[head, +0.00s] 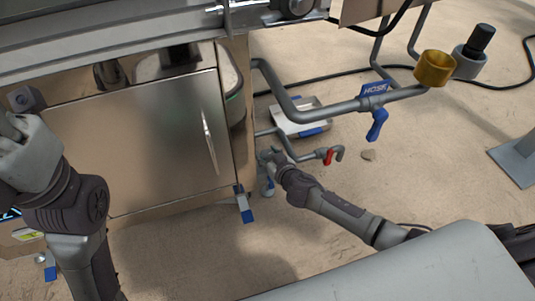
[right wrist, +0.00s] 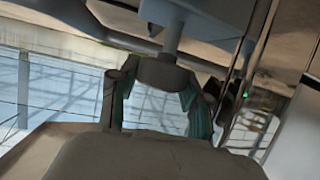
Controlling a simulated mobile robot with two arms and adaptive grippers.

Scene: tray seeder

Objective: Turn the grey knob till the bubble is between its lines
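The grey knob (right wrist: 165,72) hangs under a grey post in the right wrist view. My right gripper (right wrist: 160,85) has a finger on each side of it, teal pads close against its sides, and appears shut on it. In the head view my right gripper (head: 272,157) is at the lower right corner of the steel cabinet (head: 160,150); it largely hides the knob there. My left gripper (head: 18,135) is at the left edge, partly cut off, and its fingers cannot be made out. I cannot make out the bubble or its lines in either view.
Grey pipes with a blue HOSE valve (head: 375,92) and a brass fitting (head: 434,68) run above my right arm. A red-handled valve (head: 328,156) is just right of my right gripper. A black cable (head: 345,73) crosses the sandy floor. A pale panel (head: 410,270) fills the lower right.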

